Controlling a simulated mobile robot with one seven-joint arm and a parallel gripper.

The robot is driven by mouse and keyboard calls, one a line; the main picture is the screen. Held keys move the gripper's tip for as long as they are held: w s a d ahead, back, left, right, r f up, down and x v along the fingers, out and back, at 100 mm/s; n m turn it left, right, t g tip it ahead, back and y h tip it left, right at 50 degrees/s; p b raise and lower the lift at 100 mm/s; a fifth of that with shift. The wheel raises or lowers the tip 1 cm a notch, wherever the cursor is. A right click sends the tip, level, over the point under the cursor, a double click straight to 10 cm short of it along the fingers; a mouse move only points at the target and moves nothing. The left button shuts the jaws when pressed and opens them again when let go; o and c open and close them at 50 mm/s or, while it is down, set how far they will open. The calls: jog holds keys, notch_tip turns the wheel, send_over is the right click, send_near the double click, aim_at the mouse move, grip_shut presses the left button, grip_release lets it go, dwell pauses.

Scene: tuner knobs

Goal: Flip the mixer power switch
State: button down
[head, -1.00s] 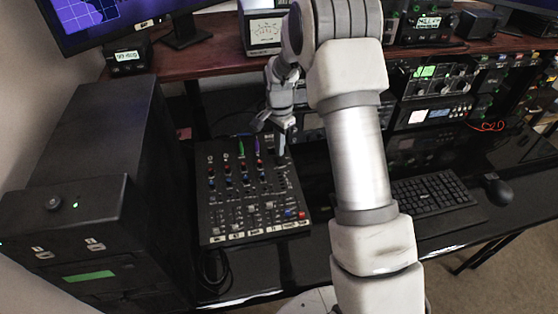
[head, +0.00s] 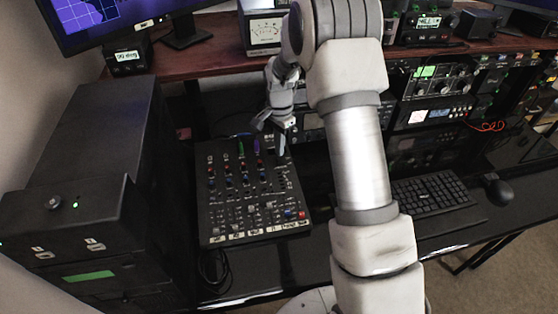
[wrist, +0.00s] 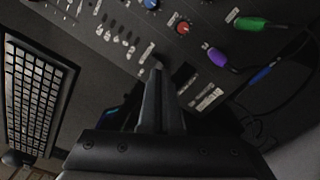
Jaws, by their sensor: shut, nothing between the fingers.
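The mixer (head: 232,205) is a black panel with rows of coloured knobs, lying on the black desk left of my arm. My gripper (head: 281,150) is over the mixer's far right corner, pointing down, its fingers together and empty. In the wrist view my gripper (wrist: 158,72) reaches to the mixer panel (wrist: 120,22), with its fingertips beside a pale label. I cannot tell whether the tips touch the panel. The power switch cannot be made out; the fingers may hide it.
A green plug (wrist: 250,23) and a purple plug (wrist: 218,58) stand in the mixer near my fingers. A keyboard (head: 432,195) and mouse (head: 498,190) lie to the right. A black case (head: 85,150) stands at left. A wooden shelf (head: 215,60) crosses behind.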

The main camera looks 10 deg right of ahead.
aim_at(279, 158)
jog(key=shift+f+b, duration=0.6)
jog(key=shift+f, duration=0.4)
dwell(0.5)
jog(key=shift+r, duration=0.15)
jog(key=shift+r+p, duration=2.35)
jog(key=shift+r, duration=1.05)
